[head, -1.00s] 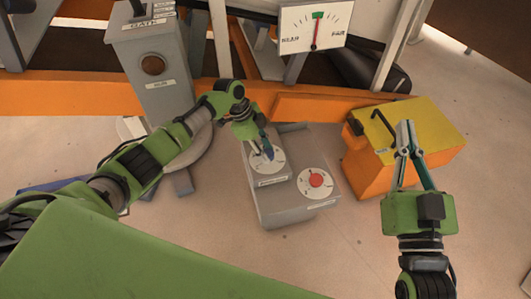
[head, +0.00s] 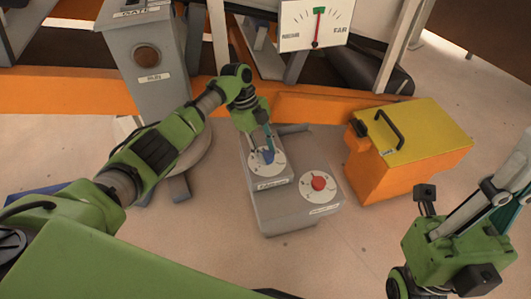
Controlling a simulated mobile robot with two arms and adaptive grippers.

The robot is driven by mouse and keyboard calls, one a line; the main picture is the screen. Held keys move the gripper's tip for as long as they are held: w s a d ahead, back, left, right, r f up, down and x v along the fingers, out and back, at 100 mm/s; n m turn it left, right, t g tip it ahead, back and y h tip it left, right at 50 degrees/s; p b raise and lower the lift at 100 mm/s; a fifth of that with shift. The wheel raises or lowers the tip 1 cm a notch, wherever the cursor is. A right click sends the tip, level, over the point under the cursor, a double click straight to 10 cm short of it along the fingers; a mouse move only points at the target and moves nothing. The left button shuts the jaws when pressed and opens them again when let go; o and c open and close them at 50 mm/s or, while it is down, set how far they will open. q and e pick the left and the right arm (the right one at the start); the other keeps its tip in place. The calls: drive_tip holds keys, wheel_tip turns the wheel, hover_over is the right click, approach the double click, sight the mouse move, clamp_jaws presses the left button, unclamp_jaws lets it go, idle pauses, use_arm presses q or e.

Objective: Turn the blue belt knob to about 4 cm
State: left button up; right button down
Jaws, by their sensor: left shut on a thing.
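The blue belt knob (head: 267,156) sits on a white round dial on the left raised part of the grey control box (head: 298,216). My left gripper (head: 268,146) comes down on it from above, shut on the knob, and covers part of it and of the dial. The dial's marks are too small to read. A gauge (head: 316,24) stands at the back with its red needle upright, at the green mark. My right gripper (head: 508,185) is at the right edge, away from the box, with its fingertips cut off by the frame.
A red knob (head: 318,182) on a second white dial sits to the right on the same box. An orange box with a yellow lid (head: 425,135) and black handle stands further right. A grey post (head: 150,75) with a brown round button stands at the left. The floor in front is clear.

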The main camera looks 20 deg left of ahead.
idle(0.4)
use_arm(q)
drive_tip(key=o, duration=1.1)
drive_tip(key=shift+r, duration=0.1)
drive_tip(key=v, duration=0.7)
drive_tip(key=shift+r, duration=0.1)
